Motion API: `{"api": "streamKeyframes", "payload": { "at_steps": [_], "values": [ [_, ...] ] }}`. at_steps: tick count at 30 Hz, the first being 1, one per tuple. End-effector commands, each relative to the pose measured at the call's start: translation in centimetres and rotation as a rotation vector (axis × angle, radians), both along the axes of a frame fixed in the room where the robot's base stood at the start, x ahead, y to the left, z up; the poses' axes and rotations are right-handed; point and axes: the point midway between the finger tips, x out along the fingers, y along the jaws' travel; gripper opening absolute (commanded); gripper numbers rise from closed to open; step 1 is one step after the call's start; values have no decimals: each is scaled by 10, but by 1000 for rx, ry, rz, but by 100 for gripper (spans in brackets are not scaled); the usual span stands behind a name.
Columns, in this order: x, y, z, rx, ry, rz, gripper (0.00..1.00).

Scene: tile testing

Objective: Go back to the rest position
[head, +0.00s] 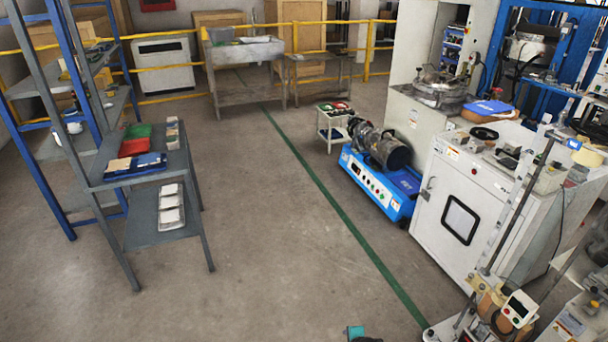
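My gripper cannot be made out in the head view, and no held object shows. A small teal and dark piece (356,333) pokes in at the bottom edge. It is cut off by the frame, and I cannot tell what it is.
At left stands a blue-grey shelf rack (165,221) with red, green and blue trays and pale tiles. A blue machine (384,187) and a large white cabinet (455,222) stand at right. A sink table (238,88) is at the back. The middle floor (265,240) is clear.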

Motion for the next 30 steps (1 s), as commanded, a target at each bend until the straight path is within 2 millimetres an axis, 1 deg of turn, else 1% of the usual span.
{"api": "streamKeyframes", "payload": {
  "at_steps": [1,3,7,12,18,21,24,27,30],
  "values": [
    [-17,8,1,-28,48,88,55],
    [-39,15,-3,-68,115,209,55],
    [-82,21,-10,-129,237,434,55],
    [-136,16,-16,-187,391,720,55],
    [-195,3,-8,-209,561,1057,55],
    [-220,-5,-1,-198,636,1221,55],
    [-241,-11,6,-172,695,1368,55],
    [-255,-13,12,-140,724,1482,55],
    [-261,-13,15,-118,725,1554,55]
  ]
}}
